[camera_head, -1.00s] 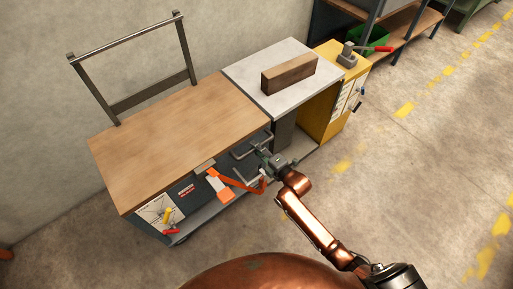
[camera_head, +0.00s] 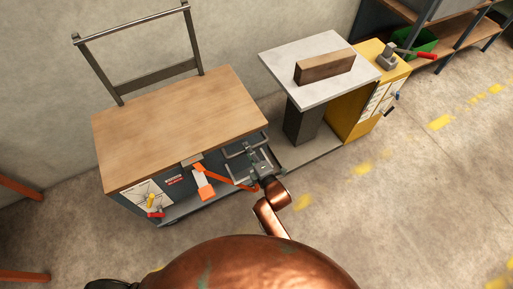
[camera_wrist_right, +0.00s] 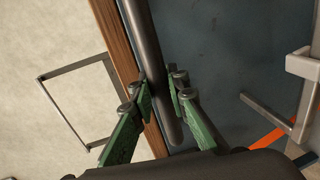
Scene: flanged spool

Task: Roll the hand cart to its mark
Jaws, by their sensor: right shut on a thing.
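The wooden-topped unit (camera_head: 180,115), which I take for the hand cart, stands left of centre. A dark upright frame (camera_head: 140,22) rises at its back. My right gripper (camera_head: 258,165) is at these bars. In the right wrist view the gripper's green fingers (camera_wrist_right: 160,98) are shut on a dark round bar (camera_wrist_right: 148,45), beside the wooden edge and a blue-grey panel. My left gripper is out of view. I cannot tell which floor marking is the cart's mark.
A grey-topped table (camera_head: 290,62) bearing a brown block (camera_head: 325,66) and a yellow cabinet (camera_head: 350,115) stand to the right. Orange-red bars (camera_head: 22,188) are at the left edge. A wall runs behind. Floor with yellow dashes (camera_head: 440,122) is open at right.

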